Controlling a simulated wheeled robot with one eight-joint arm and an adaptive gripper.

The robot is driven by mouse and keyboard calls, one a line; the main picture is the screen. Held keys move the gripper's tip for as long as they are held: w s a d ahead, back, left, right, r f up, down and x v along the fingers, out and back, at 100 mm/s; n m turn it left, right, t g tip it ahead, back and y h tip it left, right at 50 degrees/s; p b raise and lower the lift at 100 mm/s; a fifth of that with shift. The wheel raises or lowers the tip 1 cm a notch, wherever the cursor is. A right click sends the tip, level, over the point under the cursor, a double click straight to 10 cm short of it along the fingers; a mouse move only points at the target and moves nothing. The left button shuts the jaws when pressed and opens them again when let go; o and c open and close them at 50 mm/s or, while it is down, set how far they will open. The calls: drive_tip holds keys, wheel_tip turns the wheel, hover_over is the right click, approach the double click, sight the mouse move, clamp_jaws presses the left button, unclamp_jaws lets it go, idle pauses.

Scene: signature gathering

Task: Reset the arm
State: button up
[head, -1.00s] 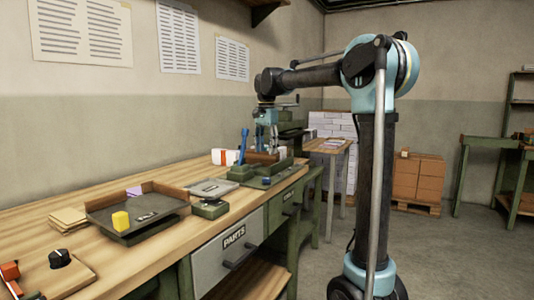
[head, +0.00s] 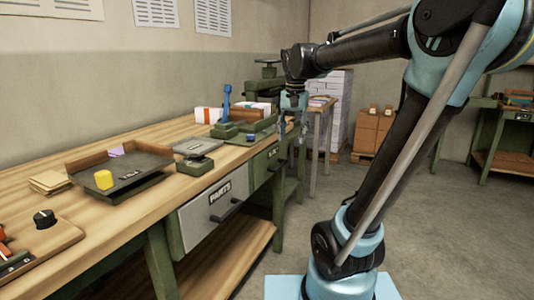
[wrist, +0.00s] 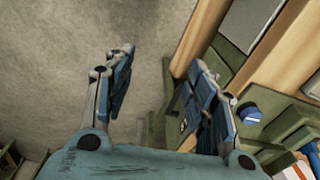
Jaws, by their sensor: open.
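My gripper (head: 292,120) hangs at the end of my arm, fingers down, by the front edge of the workbench (head: 130,214) near its far end. In the wrist view, my gripper (wrist: 165,85) has its two blue-padded fingers spread wide apart with nothing between them. Concrete floor and part of the bench edge show below and between the fingers. My arm reaches across the right half of the head view.
A blue-handled tool (head: 227,102) stands in a green base near the gripper. The PARTS drawer (head: 213,205) is below. Stacked cardboard boxes (head: 372,133) stand behind; open floor lies right.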

drive_tip(key=s+d+f+n, duration=0.1)
drive_tip(key=s+d+f, duration=0.2)
drive_tip(key=s+f, duration=0.3)
drive_tip(key=s+d+f+n, duration=0.1)
drive_tip(key=s+d+f, duration=0.2)
drive_tip(key=s+f, duration=0.3)
drive_tip(key=s+d+f+n+t, duration=0.1)
drive_tip(key=s+d+f+n, duration=0.1)
drive_tip(key=s+d+f, duration=0.2)
drive_tip(key=s+f, duration=0.3)
drive_tip(key=f, duration=0.2)
drive_tip(key=shift+f, duration=0.3)
drive_tip(key=shift+s+f, duration=0.25)
drive_tip(key=shift+f, duration=0.05)
drive_tip(key=c, duration=0.4)
drive_tip(key=shift+d, duration=0.15)
